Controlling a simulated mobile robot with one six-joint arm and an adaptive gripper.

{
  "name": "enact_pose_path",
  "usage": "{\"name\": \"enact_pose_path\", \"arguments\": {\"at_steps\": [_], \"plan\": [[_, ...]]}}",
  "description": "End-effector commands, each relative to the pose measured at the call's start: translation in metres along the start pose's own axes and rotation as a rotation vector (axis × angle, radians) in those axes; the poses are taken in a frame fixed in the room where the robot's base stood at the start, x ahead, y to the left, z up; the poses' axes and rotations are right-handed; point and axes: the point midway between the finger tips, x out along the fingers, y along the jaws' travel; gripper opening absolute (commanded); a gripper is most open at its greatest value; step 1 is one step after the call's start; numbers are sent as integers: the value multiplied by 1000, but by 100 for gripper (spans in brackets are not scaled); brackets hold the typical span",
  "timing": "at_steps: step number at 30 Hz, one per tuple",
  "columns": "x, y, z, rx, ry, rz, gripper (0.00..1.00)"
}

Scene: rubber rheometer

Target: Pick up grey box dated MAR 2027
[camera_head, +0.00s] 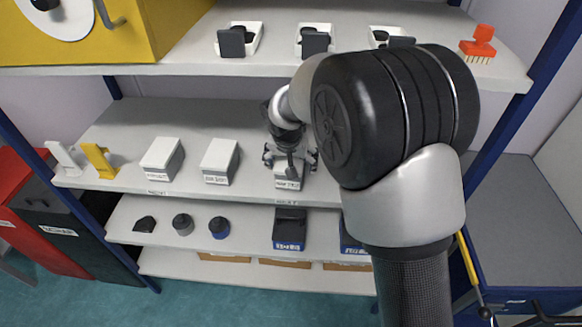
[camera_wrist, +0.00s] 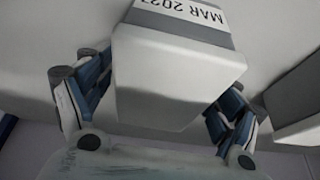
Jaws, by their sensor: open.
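The grey box dated MAR 2027 (camera_wrist: 170,75) shows large in the wrist view, with its dark-lettered date upside down at the top. It stands on the middle shelf in the head view (camera_head: 288,183), partly hidden by my gripper. My gripper (camera_head: 290,158) is open around the box, with one finger on each side. Whether either finger touches the box cannot be told.
Two similar grey boxes (camera_head: 162,158) (camera_head: 220,160) stand to the left on the same middle shelf (camera_head: 125,130). One neighbouring box (camera_wrist: 295,110) shows at the wrist view's right edge. The upper shelf (camera_head: 190,58) hangs close above, with white trays (camera_head: 256,38) and an orange brush (camera_head: 478,45).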

Motion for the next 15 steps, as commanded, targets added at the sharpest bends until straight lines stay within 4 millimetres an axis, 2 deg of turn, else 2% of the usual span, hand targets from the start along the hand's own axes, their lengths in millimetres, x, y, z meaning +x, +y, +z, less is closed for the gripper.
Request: {"name": "enact_pose_path", "arguments": {"at_steps": [3,15], "plan": [[11,0,0,0,2,-1,84],[12,0,0,0,3,-2,84]]}}
